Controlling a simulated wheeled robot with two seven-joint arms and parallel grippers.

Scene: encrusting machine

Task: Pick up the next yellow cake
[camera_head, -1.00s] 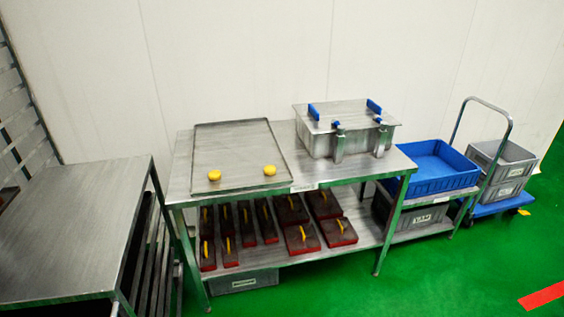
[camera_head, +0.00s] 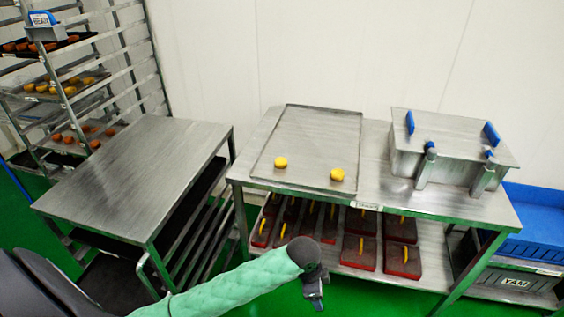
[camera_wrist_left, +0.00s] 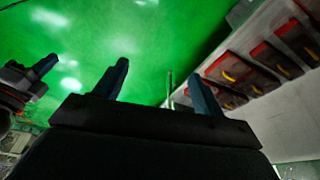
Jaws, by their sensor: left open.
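Two yellow cakes lie near the front edge of a metal tray (camera_head: 312,140) on the steel table. The left cake (camera_head: 281,162) and the right cake (camera_head: 337,174) sit a short way apart. My left gripper (camera_head: 316,300) hangs in front of the table, below the height of its top and apart from the cakes. The cakes are not in the left wrist view. My right gripper is not clearly seen in the head view.
The steel table (camera_head: 380,190) has red-brown blocks with yellow handles (camera_head: 362,248) on its lower shelf. A lidded metal box (camera_head: 448,145) stands to the right of the tray. An empty steel table (camera_head: 140,170) and a rack of trays (camera_head: 75,85) are at left; a blue crate (camera_head: 530,225) is at right.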

